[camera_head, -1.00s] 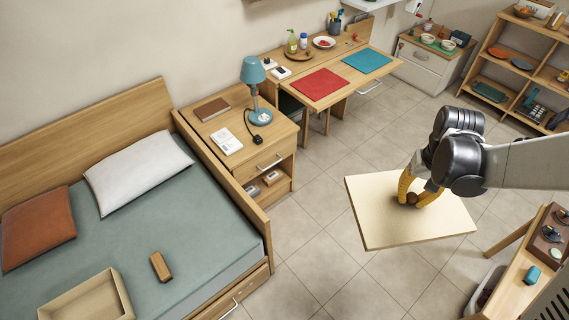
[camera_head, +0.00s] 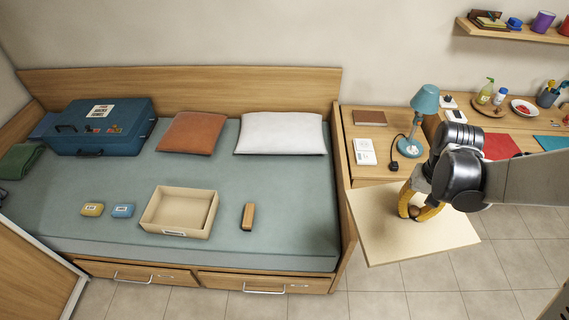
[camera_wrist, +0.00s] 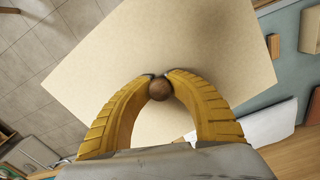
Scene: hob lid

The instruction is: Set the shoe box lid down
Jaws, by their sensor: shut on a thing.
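My gripper (camera_head: 414,211) is shut on the round brown knob (camera_wrist: 160,89) of a flat, pale wooden lid (camera_head: 375,240). The lid hangs roughly level in the air, over the floor to the right of the bed. In the wrist view the lid (camera_wrist: 110,60) fills the middle, with the two yellow fingers closed on its knob. An open pale box (camera_head: 158,211), with a label on its front, sits on the bed near the front edge.
On the bed (camera_head: 290,190), a brown block (camera_head: 248,217) lies right of the box, and a yellow packet (camera_head: 92,209) and a blue packet (camera_head: 123,210) lie left of it. A blue suitcase (camera_head: 125,130) and pillows (camera_head: 281,133) are behind.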

